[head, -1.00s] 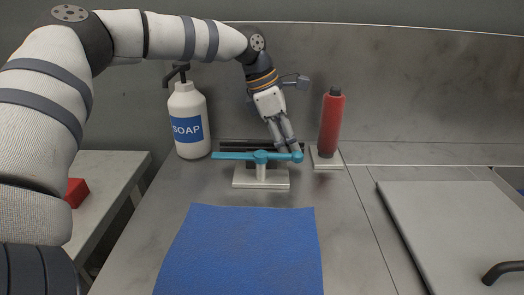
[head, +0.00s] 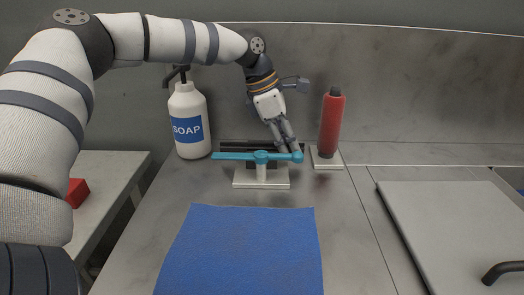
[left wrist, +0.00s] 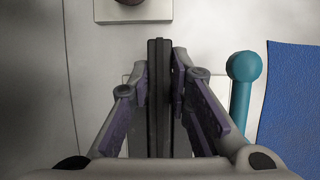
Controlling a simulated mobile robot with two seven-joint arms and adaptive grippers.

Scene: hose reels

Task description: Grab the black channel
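The black channel (head: 233,144) lies at the back of the counter, behind the teal bar (head: 235,156) on its pale stand, which partly hides it. In the left wrist view the channel (left wrist: 158,95) runs up the middle between the two fingers. My left gripper (head: 287,145) reaches down from above at the channel's right end. In the left wrist view my left gripper (left wrist: 159,75) has a fingertip against each side of the channel, with no clear gap. My right gripper is not in view.
A soap bottle (head: 188,118) stands left of the channel. A red bottle (head: 331,122) stands on a pale base close to the right of my left gripper. A blue mat (head: 240,250) lies in front, and a grey panel (head: 455,230) lies at the right.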

